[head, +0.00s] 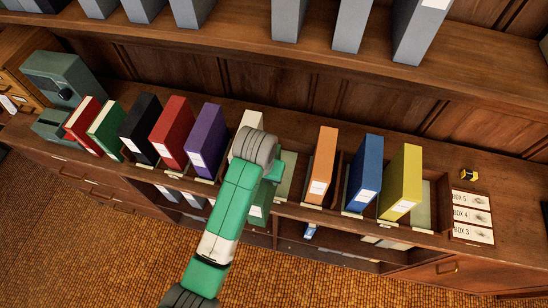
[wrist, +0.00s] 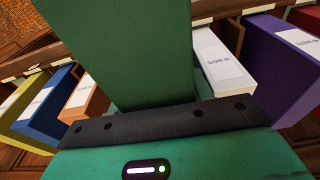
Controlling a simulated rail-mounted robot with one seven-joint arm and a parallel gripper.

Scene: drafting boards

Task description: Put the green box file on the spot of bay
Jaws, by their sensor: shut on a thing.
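My gripper (head: 272,174) is shut on a green box file (head: 263,198), in front of the shelf row. In the wrist view the green box file (wrist: 125,45) fills the upper middle, rising from the dark jaw bar (wrist: 160,122). In the head view my arm hides much of the file. It is in line with a gap between a cream file (head: 251,119) and an orange file (head: 321,165). A grey-green panel (head: 288,172) shows in that gap. How far the file is into the bay, and whether it touches the shelf, I cannot tell.
Purple (head: 206,138), red (head: 172,130) and black (head: 140,128) files stand left; blue (head: 364,172) and yellow (head: 402,180) right. Another green file (head: 106,127) leans by a grey-green machine (head: 55,80). A label board (head: 472,217) lies far right. An upper shelf (head: 300,50) overhangs.

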